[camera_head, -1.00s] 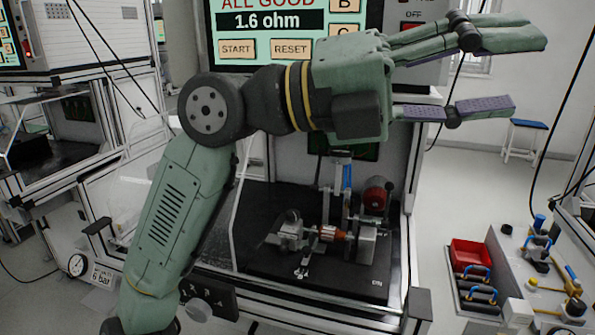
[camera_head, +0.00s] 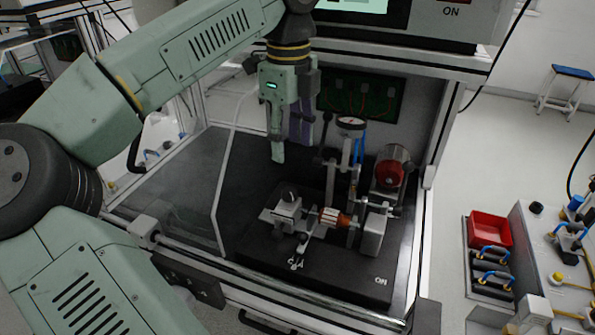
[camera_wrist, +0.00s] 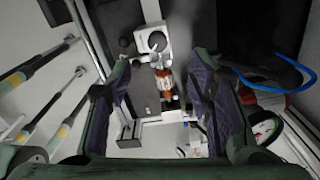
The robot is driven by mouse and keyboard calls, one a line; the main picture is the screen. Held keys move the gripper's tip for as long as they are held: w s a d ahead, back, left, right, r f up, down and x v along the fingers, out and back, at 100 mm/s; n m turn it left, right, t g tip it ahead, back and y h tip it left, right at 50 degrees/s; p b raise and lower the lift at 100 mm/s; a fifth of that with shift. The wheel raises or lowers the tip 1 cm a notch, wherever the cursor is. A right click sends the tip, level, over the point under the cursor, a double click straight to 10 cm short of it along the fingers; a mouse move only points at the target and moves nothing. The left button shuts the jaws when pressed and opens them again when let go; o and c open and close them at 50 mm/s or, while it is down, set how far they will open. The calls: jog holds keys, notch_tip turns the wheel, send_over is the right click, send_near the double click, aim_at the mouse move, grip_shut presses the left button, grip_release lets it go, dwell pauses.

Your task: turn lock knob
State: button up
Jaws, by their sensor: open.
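A dark round knob (camera_head: 290,196) sits on top of a grey block (camera_head: 283,214) at the left of the test fixture; I take it for the lock knob. It also shows in the wrist view (camera_wrist: 157,41), near the top. The orange-red stator part (camera_head: 333,217) lies just right of the block and shows between my fingers in the wrist view (camera_wrist: 165,84). My gripper (camera_head: 288,145) points down, open and empty, above and behind the knob and apart from it. Its two fingers (camera_wrist: 162,110) stand wide apart in the wrist view.
A clear panel and frame bound the bay at left. A red bin (camera_head: 490,229) is on the right bench.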

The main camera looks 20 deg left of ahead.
aim_at(290, 191)
jog(key=f+b, duration=0.1)
jog(key=f, duration=0.2)
jog(key=f+b, duration=0.1)
jog(key=f, duration=0.6)
jog(key=shift+s+f+b, duration=0.25)
jog(key=shift+b, duration=0.15)
jog(key=shift+c, duration=0.4)
grip_shut()
